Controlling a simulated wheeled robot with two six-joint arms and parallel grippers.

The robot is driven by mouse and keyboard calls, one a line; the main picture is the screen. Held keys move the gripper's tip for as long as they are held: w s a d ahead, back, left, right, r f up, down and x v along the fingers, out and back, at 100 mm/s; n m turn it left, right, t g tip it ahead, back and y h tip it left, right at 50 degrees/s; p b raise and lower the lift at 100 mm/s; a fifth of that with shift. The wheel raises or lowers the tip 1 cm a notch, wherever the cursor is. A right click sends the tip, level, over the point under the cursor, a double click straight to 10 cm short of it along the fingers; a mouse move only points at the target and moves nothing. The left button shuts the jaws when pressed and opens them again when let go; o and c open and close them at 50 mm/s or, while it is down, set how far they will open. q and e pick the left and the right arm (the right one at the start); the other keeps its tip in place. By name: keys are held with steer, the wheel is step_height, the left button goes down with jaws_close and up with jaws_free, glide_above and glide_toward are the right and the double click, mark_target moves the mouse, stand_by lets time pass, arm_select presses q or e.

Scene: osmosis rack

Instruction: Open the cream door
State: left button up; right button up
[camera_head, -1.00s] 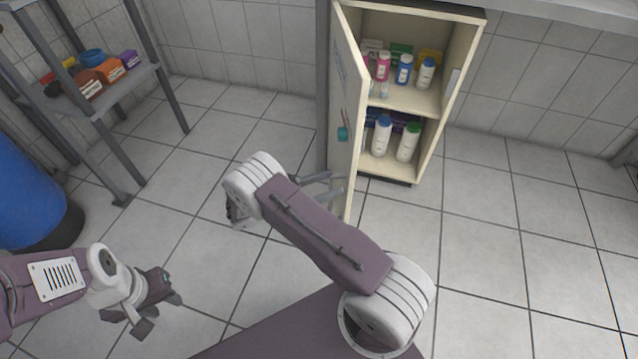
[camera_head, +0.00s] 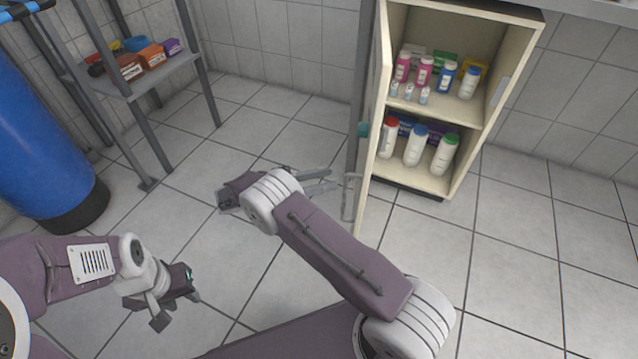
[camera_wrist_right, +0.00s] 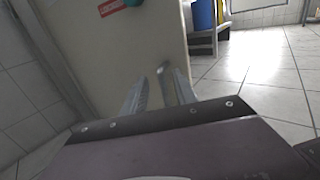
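The cream door (camera_head: 375,125) stands ajar on the left side of the cream cabinet (camera_head: 462,185), seen nearly edge-on. A grey handle (camera_head: 350,197) shows low at its outer face. My right gripper (camera_head: 318,181) is at the outer side of the door, left of the handle, its two fingers parted and nothing visible between them. In the right wrist view the fingers (camera_wrist_right: 158,92) are spread in front of the door's outer face (camera_wrist_right: 140,45); I cannot tell whether they touch it. My left gripper (camera_head: 175,308) hangs low at the left, empty, its fingers apart.
Several bottles stand on the cabinet's two shelves, such as a blue one (camera_head: 444,77). A grey rack (camera_head: 150,84) with coloured boxes and a blue tank (camera_head: 45,150) are at the left. The tiled floor (camera_head: 525,260) at the right is clear.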

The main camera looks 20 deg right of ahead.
arm_select(q)
steer(key=shift+f, duration=0.55)
arm_select(e)
steer(key=shift+w+a, duration=0.35)
steer(key=shift+a, duration=0.15)
